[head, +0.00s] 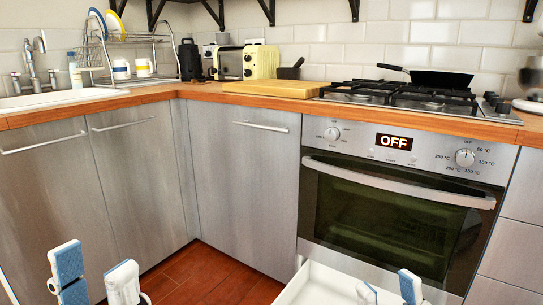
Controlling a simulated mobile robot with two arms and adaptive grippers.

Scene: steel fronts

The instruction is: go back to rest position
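My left gripper (97,268) is at the bottom left of the head view, in front of the steel cabinet doors. Its two white and blue fingers are apart with nothing between them. My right gripper (387,285) is at the bottom, right of the middle, in front of or over a pulled-out white drawer (325,283) below the oven. Its two fingers are apart and no object shows between them. The lower parts of both grippers are cut off by the frame edge.
The oven (395,205) is shut and its display reads OFF. A black pan (440,79) stands on the gas hob. The wooden counter holds a cutting board (270,89), a toaster (261,62) and a dish rack. Red floor tiles (215,280) are clear between the cabinets.

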